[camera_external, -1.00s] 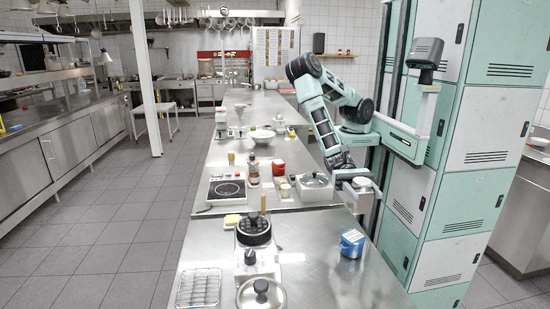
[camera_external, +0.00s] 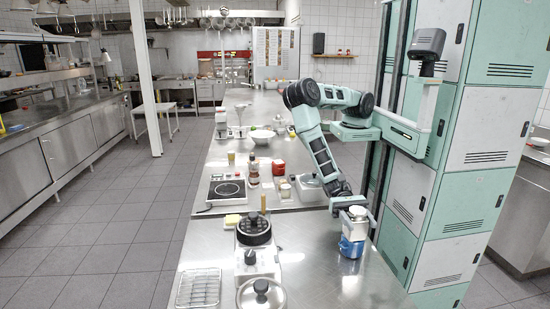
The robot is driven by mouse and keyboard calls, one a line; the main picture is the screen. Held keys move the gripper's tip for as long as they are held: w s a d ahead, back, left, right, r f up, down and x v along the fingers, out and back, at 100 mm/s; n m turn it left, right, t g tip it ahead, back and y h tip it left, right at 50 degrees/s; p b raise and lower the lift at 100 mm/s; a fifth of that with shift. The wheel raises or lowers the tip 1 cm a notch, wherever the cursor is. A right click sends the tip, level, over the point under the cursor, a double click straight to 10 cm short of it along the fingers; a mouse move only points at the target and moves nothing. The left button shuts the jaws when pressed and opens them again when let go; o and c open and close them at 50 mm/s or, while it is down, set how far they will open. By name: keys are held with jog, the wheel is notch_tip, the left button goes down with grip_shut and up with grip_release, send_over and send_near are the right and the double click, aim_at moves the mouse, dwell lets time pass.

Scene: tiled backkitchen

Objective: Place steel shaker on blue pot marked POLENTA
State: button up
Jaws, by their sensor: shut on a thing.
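The steel shaker (camera_external: 355,231) is upright in my gripper (camera_external: 355,213), which is shut on it. The blue pot (camera_external: 351,249) stands on the steel counter near its right edge. The shaker is directly over the pot in this view and covers its top. I cannot tell whether the shaker's base touches the pot or hangs just above it. The lettering on the pot is too small to read.
A wire rack (camera_external: 199,288) lies further left. A lidded container (camera_external: 310,184) is behind my gripper. The counter between waffle iron and blue pot is clear.

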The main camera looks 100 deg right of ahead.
jog(key=shift+f, duration=0.15)
jog(key=o, duration=1)
jog(key=shift+o, duration=0.2)
jog(key=shift+r, duration=0.25)
jog(key=shift+d+f, duration=0.15)
jog(key=shift+d, duration=0.2)
jog(key=d+b, duration=0.3)
jog(key=d, duration=0.8)
jog(key=shift+d+b, duration=0.2)
jog(key=shift+b, duration=0.15)
jog(key=shift+r, duration=0.2)
